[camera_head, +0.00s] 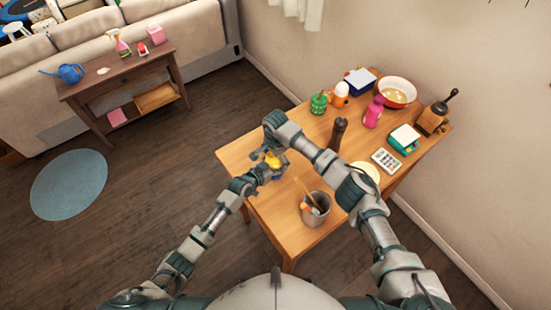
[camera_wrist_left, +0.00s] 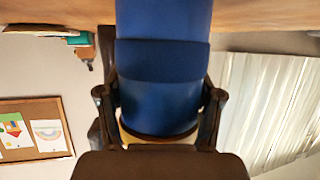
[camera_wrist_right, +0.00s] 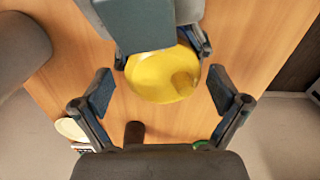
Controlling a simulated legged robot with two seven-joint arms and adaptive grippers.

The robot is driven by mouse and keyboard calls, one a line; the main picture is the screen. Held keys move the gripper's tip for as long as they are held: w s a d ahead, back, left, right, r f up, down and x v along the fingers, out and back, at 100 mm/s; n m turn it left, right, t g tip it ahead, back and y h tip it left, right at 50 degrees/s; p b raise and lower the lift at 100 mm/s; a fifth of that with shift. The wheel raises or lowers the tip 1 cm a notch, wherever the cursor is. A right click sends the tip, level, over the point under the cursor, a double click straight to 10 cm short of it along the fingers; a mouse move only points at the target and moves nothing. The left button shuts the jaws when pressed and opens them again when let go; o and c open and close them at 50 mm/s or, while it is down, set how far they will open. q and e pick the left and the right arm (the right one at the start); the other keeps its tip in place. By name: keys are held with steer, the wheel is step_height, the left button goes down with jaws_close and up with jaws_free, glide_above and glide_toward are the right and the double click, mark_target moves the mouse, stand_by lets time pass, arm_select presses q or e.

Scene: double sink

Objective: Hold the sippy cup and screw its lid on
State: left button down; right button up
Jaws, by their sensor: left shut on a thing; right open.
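The sippy cup has a blue body (camera_wrist_left: 162,75), which fills the middle of the left wrist view. My left gripper (camera_wrist_left: 160,108) is shut around this body, one finger on each side. The yellow lid (camera_wrist_right: 165,76), with a short spout, shows from above in the right wrist view and sits at the top of the cup; I cannot tell how tightly. The lid also shows in the head view (camera_head: 272,161). My right gripper (camera_wrist_right: 161,90) is open above the lid, its fingers apart and not touching it. The cup body is mostly hidden in the head view.
On the wooden table (camera_head: 240,153), a grey utensil pot (camera_head: 316,212) stands near the front and a dark pepper mill (camera_head: 338,133) behind. The left table edge is clear.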

steer(key=shift+r, duration=2.3)
steer(key=shift+a+r+n, duration=0.2)
steer(key=shift+r+n, duration=1.55)
steer(key=shift+n, duration=0.05)
steer(key=shift+c, duration=0.4)
step_height(320, 180, down, 8)
steer(key=shift+f, duration=0.1)
